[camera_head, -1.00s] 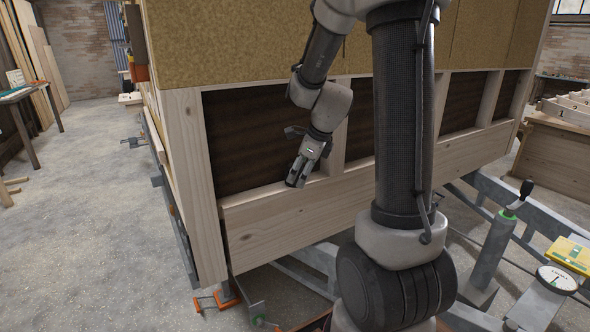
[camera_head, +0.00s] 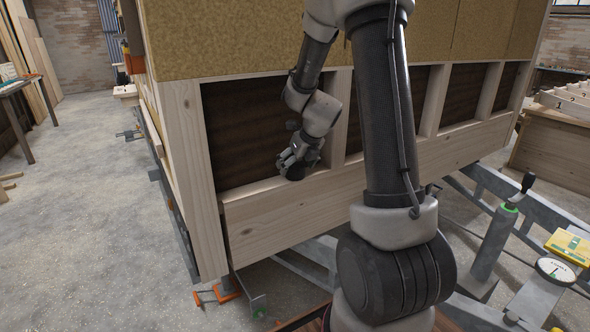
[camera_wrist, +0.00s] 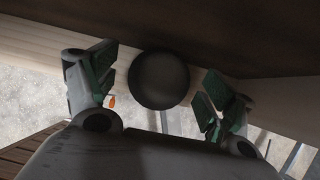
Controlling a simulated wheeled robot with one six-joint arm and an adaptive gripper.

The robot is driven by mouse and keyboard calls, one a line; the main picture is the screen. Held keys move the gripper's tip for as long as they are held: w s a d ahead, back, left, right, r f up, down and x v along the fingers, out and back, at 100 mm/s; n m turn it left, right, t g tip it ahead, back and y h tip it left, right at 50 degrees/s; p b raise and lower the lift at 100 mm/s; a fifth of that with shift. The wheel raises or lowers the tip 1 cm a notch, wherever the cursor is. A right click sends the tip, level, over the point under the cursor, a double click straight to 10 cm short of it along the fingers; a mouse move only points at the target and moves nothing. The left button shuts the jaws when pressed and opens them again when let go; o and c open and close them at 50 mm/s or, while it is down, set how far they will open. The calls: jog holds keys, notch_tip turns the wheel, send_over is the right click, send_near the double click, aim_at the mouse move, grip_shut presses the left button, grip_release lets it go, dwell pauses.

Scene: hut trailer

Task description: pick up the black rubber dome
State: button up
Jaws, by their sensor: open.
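The black rubber dome (camera_wrist: 158,80) shows in the wrist view as a dark round shape against the pale timber beam. It lies between the two spread fingers of my gripper (camera_wrist: 156,88), with a visible gap on each side. The fingers have green inner pads and do not touch it in the picture. In the head view my gripper (camera_head: 297,160) is low at the wall's lower timber beam (camera_head: 275,207). A small dark shape just under its fingers is probably the dome, but it is mostly hidden there.
Upright wooden studs (camera_head: 435,100) and a dark recessed panel (camera_head: 243,130) stand close around my gripper. A grey steel trailer frame (camera_head: 492,245) runs below the wall. A yellow box (camera_head: 568,247) and a round dial (camera_head: 556,270) are at right. Floor at left is open.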

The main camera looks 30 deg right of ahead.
jog(key=shift+w+f, duration=0.3)
jog(key=shift+f, duration=0.15)
jog(key=c, duration=1.1)
jog(key=shift+r, duration=0.1)
